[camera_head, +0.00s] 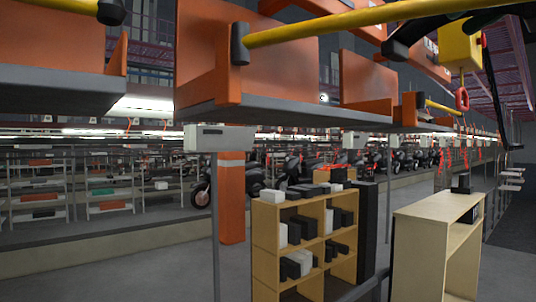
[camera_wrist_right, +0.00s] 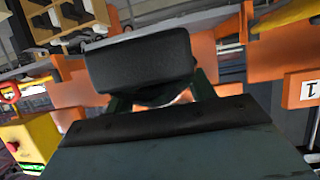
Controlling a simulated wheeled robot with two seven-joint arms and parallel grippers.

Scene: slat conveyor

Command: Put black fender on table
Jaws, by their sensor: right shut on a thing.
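In the right wrist view, a black rounded piece, which looks like the black fender (camera_wrist_right: 140,62), sits between the fingers of my right gripper (camera_wrist_right: 160,100). The gripper is shut on it, and the dark wrist body fills the lower part of that view. In the head view, dark shapes of my right gripper (camera_head: 468,20) show at the upper right edge, in front of a yellow bar; the fender cannot be told apart from them there. No table is clearly identifiable. My left gripper is not in view.
Orange conveyor carriers (camera_head: 250,70) with grey decks and yellow bars (camera_head: 330,24) hang across the top. A yellow control box (camera_head: 460,47) is at upper right. A shelf of black and white boxes (camera_head: 268,235) and a pale wooden cabinet (camera_head: 425,245) stand below.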

